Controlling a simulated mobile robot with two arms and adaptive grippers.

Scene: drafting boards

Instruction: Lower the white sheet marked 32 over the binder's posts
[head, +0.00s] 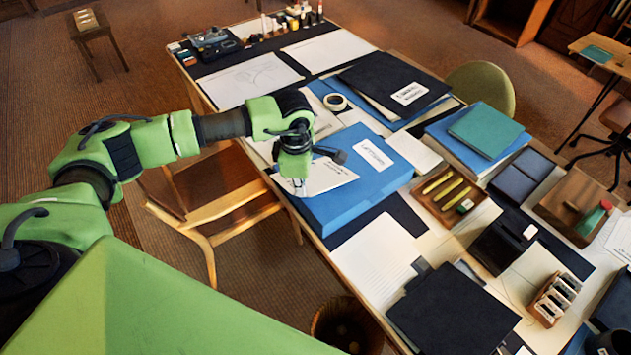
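My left gripper (297,188) points down over the left part of a blue binder or box (352,190), which has a white label on its right side. A white sheet (331,176) shows right beside the fingertips, over the blue top. I cannot tell whether the sheet rests on it or is held above it, and no number on it is readable. The fingers are small and partly hidden by the wrist, so their opening is unclear. I cannot make out any binder posts. My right gripper is out of view.
A black binder (385,80) and a tape roll (335,101) lie behind. A wooden tray (449,196) and a dark folder (452,315) are to the right. A wooden chair (210,205) stands against the table's near left edge. The table is crowded.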

